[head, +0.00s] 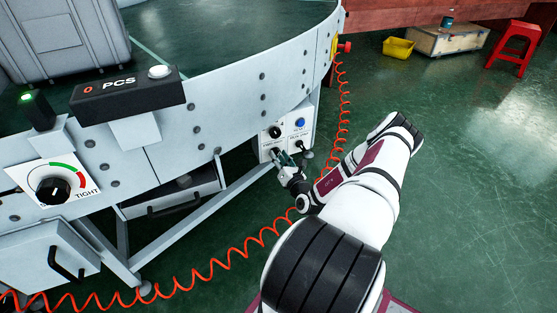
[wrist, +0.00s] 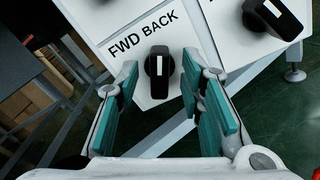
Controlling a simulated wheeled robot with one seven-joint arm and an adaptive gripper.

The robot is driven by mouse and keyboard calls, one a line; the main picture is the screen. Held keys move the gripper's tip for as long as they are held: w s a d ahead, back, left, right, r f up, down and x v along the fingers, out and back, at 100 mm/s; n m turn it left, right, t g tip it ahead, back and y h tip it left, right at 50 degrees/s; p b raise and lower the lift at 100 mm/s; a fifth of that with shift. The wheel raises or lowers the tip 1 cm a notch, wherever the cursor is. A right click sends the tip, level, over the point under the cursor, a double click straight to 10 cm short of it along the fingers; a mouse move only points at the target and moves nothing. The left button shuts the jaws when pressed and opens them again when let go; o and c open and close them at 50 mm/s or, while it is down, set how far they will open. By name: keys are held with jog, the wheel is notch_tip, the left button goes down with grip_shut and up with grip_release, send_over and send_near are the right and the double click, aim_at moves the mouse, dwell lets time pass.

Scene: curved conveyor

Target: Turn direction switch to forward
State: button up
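The direction switch (wrist: 158,72) is a black rotary knob with a white line, on a white panel below the printed words "FWD BACK" in the wrist view. The line runs nearly straight along the knob, between the two words. My gripper (wrist: 158,98) is open, with its teal finger pads on either side of the knob and a gap to each side. In the head view my gripper (head: 282,160) is at the lower part of the white control panel (head: 297,127) under the conveyor, and it hides the switch there.
A second black knob (wrist: 272,14) sits at the upper right in the wrist view. A blue button (head: 299,123) is on the panel. A coiled orange cable (head: 344,110) hangs beside the panel and runs along the floor. The conveyor frame (head: 225,105) stands left of my arm; open green floor lies right.

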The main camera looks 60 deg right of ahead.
jog(key=shift+w+d, duration=0.25)
jog(key=shift+w, duration=0.1)
jog(key=shift+c, duration=0.6)
grip_shut()
jog(key=shift+a+r+p, duration=0.1)
jog(key=shift+p, duration=0.3)
jog(key=shift+r+n+p, duration=0.1)
jog(key=shift+n+p, duration=1.05)
jog(key=shift+n, duration=0.05)
jog(key=n+p, duration=0.3)
jog(key=shift+a, duration=0.1)
jog(key=n+p, duration=0.1)
jog(key=n, duration=0.2)
jog(key=n+p, duration=0.2)
jog(key=n, duration=0.1)
jog(key=shift+w+a+f, duration=0.1)
jog(key=shift+f, duration=0.1)
jog(key=shift+n, duration=0.4)
